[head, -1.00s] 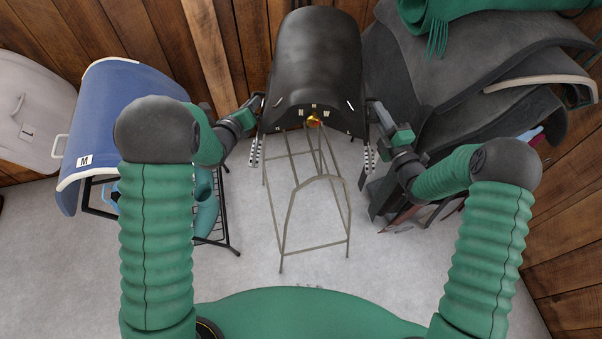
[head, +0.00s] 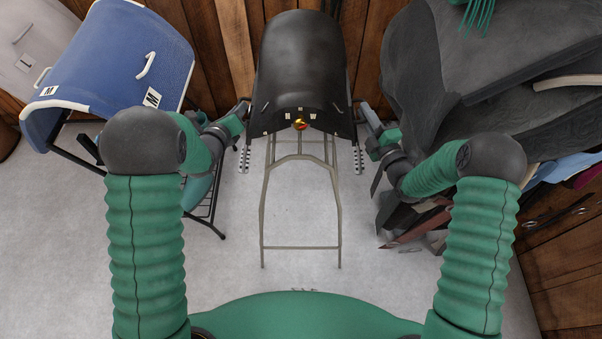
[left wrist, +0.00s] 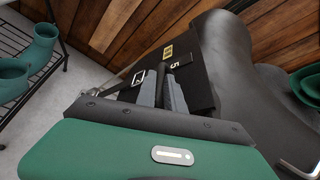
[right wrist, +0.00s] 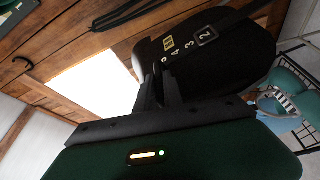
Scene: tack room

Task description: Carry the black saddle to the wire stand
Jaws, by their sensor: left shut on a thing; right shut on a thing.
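The black saddle (head: 300,62) is in the upper middle of the head view, between my two grippers. My left gripper (head: 244,108) is shut on its left side, and my right gripper (head: 362,110) is shut on its right side. The wire stand (head: 300,247) is below and in front of the saddle, whose body hides the stand's far top part. I cannot tell whether they touch. In the left wrist view, the left fingers (left wrist: 165,88) meet the saddle's dark edge (left wrist: 195,65). In the right wrist view, the right fingers (right wrist: 158,88) meet its edge (right wrist: 220,60).
A blue saddle-like cover (head: 115,65) sits on a black rack (head: 215,215) at left. A wooden wall (head: 215,50) is behind. Grey floor (head: 300,225) is clear around the stand.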

